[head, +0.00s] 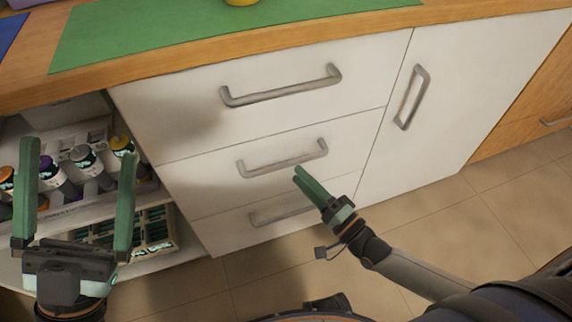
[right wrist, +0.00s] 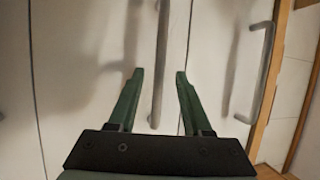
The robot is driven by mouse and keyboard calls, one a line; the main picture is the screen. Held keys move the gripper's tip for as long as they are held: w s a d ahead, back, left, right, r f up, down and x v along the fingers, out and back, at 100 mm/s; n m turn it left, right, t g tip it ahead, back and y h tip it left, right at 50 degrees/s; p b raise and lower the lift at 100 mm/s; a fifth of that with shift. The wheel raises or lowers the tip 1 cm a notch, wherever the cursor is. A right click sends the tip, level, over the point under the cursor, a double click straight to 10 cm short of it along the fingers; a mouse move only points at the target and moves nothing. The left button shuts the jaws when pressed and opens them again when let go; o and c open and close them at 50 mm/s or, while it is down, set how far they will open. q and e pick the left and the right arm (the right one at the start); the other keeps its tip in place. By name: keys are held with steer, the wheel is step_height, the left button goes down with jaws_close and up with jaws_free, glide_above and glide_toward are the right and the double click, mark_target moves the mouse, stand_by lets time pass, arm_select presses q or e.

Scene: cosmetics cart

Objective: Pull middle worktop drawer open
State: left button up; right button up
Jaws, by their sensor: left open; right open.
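The middle drawer (head: 340,142) is a white front with a grey bar handle (head: 283,160); it looks shut, flush with the drawers above and below. My right gripper (head: 298,172) is by the right part of this handle, its fingers close to the front. In the right wrist view the handle (right wrist: 161,60) runs between the two open green fingers (right wrist: 157,75), lined up with the gap; I cannot tell whether it is within their reach. My left gripper (head: 82,165) is open and empty at the lower left, in front of the open shelves.
The top drawer handle (head: 282,88) and bottom drawer handle (head: 281,213) are above and below. A white door with a vertical handle (head: 411,97) is to the right. Open shelves at left hold several bottles (head: 85,160) and a crate (head: 155,232). The tiled floor (head: 440,225) in front is clear.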

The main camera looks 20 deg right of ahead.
mark_target(287, 162)
steer(key=x, duration=0.5)
steer(key=shift+w+a+b, duration=0.15)
steer(key=shift+w+b, duration=0.2)
steer(key=shift+b, duration=0.05)
steer(key=shift+c, duration=0.4)
jaws_close()
stand_by(0.6)
